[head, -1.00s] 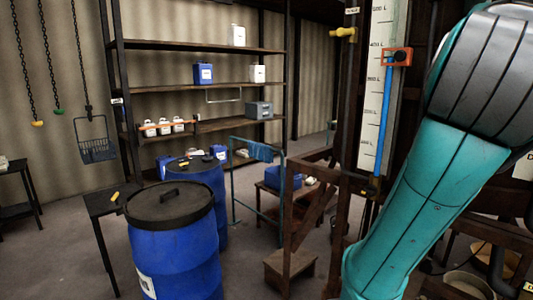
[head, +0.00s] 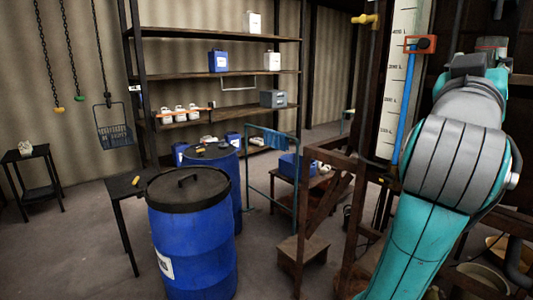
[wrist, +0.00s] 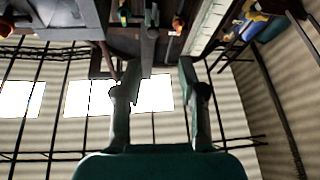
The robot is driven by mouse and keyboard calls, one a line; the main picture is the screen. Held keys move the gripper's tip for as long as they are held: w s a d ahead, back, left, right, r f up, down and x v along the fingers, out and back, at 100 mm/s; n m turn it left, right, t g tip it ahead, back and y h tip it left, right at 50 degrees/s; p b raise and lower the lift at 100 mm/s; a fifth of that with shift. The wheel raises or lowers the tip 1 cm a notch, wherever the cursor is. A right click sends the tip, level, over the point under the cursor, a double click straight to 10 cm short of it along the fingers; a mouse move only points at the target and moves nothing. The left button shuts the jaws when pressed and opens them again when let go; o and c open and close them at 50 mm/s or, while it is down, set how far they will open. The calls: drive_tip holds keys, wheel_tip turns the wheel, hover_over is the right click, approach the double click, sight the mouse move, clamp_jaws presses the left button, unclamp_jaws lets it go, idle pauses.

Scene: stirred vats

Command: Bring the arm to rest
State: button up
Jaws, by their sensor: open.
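My gripper (wrist: 160,80) shows in the wrist view with its two fingers apart and nothing between them. Behind the fingers are bright windows, a ribbed wall and dark beams, so the gripper is up in free air. In the head view my teal and grey arm fills the right side, folded at a joint. My gripper's fingertips cannot be made out in the head view.
A scale board (head: 396,85) with an orange clamp (head: 421,44) and a wooden frame with steps (head: 301,250) stand close left of my arm. A blue drum (head: 192,240) with a black lid stands front left. Shelves (head: 220,72) line the back. Open floor lies at left.

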drive_tip(key=w+a+f+n+t+y, duration=0.2)
drive_tip(key=w+f+n+y, duration=0.1)
drive_tip(key=f, duration=0.8)
drive_tip(key=w+a+f+n+t+y, duration=0.1)
drive_tip(key=w+a+f+n+y, duration=0.2)
drive_tip(key=f, duration=0.8)
drive_tip(key=s+a+f+n+y, duration=0.2)
drive_tip(key=s+f+y, duration=0.15)
drive_tip(key=f, duration=0.85)
drive_tip(key=s+a+f+n+y, duration=0.2)
drive_tip(key=s+f+y, duration=0.15)
drive_tip(key=f, duration=0.85)
drive_tip(key=s+a+f+g+y, duration=0.1)
drive_tip(key=s+a+f, duration=0.1)
drive_tip(key=s+f, duration=0.6)
drive_tip(key=s+a+f+g+y, duration=0.1)
drive_tip(key=s+a+f, duration=0.1)
drive_tip(key=s+f, duration=0.6)
drive_tip(key=s+m+g+y, duration=0.1)
drive_tip(key=s+m+g, duration=0.1)
drive_tip(key=s, duration=1.9)
drive_tip(key=shift+s+a+f+m, duration=0.25)
drive_tip(key=shift+s+m, duration=0.15)
drive_tip(key=shift+m, duration=0.1)
